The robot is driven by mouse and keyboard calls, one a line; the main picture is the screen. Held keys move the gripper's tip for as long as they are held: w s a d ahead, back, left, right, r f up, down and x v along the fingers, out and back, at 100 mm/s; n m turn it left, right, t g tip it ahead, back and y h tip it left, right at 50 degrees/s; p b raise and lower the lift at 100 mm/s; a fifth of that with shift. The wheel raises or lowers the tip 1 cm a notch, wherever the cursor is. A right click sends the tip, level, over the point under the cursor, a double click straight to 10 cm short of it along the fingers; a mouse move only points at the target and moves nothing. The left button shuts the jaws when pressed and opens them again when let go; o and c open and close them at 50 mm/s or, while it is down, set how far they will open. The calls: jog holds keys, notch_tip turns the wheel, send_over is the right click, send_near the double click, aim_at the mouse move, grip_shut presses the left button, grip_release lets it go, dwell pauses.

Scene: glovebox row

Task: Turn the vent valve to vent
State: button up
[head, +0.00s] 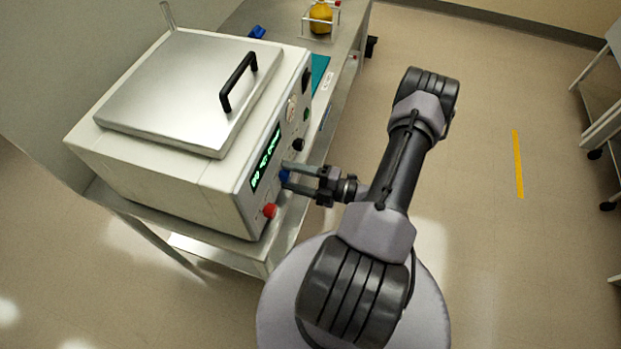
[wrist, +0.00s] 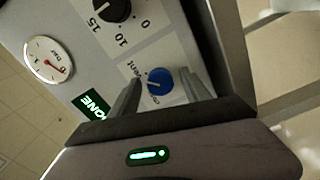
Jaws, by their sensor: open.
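The vent valve is a round blue knob (wrist: 159,81) on the front panel of a white and steel box-shaped unit (head: 150,155). In the wrist view, partly hidden lettering ending in "ent" is beside it, and another label is mostly covered. A small pale mark shows on the knob's face; which label it points at is unclear. My gripper (head: 287,177) reaches the panel from the right and is open. In the wrist view its two fingers (wrist: 162,88) stand on either side of the knob. I cannot tell whether they touch it.
A black numbered dial (wrist: 112,8) and a round gauge (wrist: 47,59) sit near the knob. A red button (head: 270,211) is at the panel's lower corner. A yellow flask (head: 320,16) stands in a rack behind.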

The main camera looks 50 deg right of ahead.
jog(key=shift+s, duration=0.1)
jog(key=p+v, duration=0.2)
jog(key=v, duration=1.5)
jog(key=shift+s, duration=0.1)
